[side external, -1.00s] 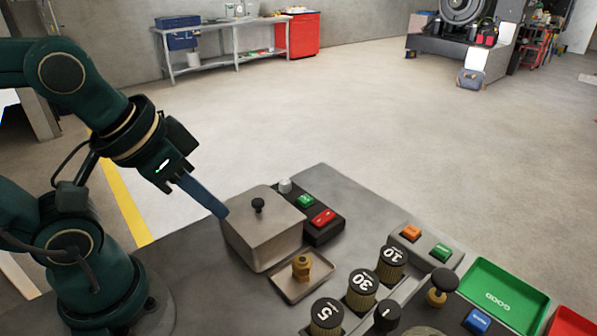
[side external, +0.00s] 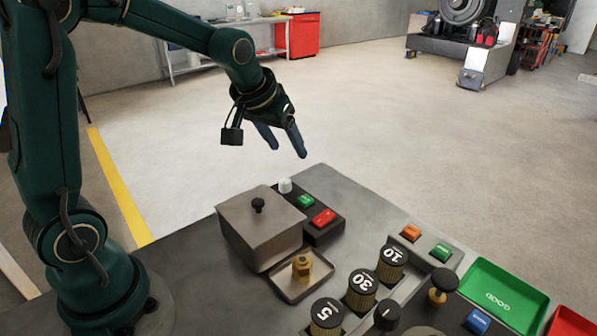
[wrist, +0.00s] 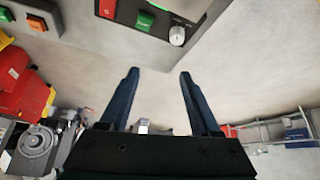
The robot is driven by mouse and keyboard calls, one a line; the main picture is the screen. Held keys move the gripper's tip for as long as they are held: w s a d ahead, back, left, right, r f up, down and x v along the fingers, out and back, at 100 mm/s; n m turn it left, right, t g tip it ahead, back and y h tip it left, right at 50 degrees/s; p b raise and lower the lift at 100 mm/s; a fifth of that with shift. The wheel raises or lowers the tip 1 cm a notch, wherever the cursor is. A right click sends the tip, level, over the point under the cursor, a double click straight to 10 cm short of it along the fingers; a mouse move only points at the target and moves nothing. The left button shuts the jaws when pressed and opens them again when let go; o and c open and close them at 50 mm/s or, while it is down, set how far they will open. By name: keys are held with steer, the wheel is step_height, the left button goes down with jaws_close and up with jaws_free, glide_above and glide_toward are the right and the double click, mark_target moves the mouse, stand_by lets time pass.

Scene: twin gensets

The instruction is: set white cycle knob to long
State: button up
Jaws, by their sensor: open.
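The white cycle knob (side external: 285,185) stands at the far left end of a dark control box (side external: 322,233), beside a green button and a red button. It also shows in the wrist view (wrist: 177,37), where the small lettering beside it is unreadable and its setting cannot be told. My gripper (side external: 287,151) is open and empty, in the air above and behind the knob in the side view. In the wrist view the two blue fingers (wrist: 159,73) are spread apart below the knob in the picture, touching nothing.
A grey metal box with a black lid knob (side external: 258,205) stands just left of the control box. A tray with a brass fitting (side external: 302,266) lies in front. Numbered black-topped weights (side external: 362,281) and a green bin (side external: 504,299) are to the right.

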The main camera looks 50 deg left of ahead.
steer(key=g, duration=0.2)
glide_above(285, 181)
steer(key=s, duration=0.2)
steer(key=shift+n, duration=0.3)
steer(key=f, duration=0.4)
steer(key=d+f, duration=0.1)
steer(key=f, duration=0.1)
steer(key=shift+s, duration=0.1)
steer(key=shift+x, duration=2.4)
steer(key=shift+a, duration=0.1)
steer(key=shift+c, duration=0.3)
jaws_close()
